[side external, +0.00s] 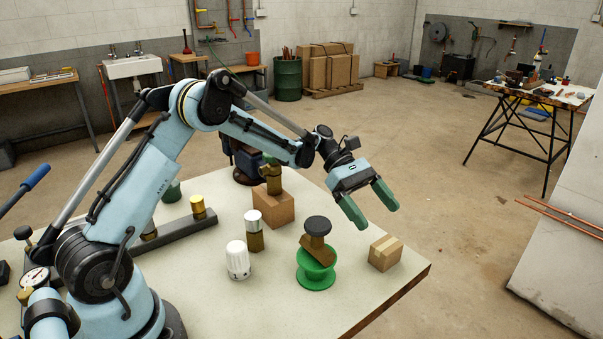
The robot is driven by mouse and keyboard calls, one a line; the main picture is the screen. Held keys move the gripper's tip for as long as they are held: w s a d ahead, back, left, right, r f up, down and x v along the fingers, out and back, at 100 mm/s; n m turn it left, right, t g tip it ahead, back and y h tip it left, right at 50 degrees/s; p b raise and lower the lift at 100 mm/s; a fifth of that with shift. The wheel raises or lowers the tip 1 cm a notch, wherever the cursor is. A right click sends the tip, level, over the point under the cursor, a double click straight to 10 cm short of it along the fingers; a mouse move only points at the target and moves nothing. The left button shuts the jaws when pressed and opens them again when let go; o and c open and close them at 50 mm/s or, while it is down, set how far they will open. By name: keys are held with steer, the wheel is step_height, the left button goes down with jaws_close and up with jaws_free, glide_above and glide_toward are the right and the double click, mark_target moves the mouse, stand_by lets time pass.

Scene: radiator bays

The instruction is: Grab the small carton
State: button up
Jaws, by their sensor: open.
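A small brown carton (385,253) with a lighter tape strip sits on the pale table top, near its right corner. A larger plain brown box (267,205) stands further back on the table, with a brass fitting on top of it. My gripper (370,208) is open, with two green fingers spread and nothing between them. In the picture it is above and slightly left of the small carton, apart from it. The carton is fully in view.
A green spool-shaped stand (316,269) holding a brass valve with a black knob (318,226) is just left of the carton. A white radiator knob (238,260) and a white-capped brass valve (254,230) stand further left. The table edge (410,288) is close to the carton.

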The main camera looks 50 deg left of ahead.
mark_target(387, 244)
step_height(387, 244, down, 4)
steer(key=shift+d+f, duration=0.1)
steer(key=shift+d, duration=0.05)
steer(key=x, duration=0.7)
steer(key=shift+d, duration=0.15)
steer(key=c, duration=1.1)
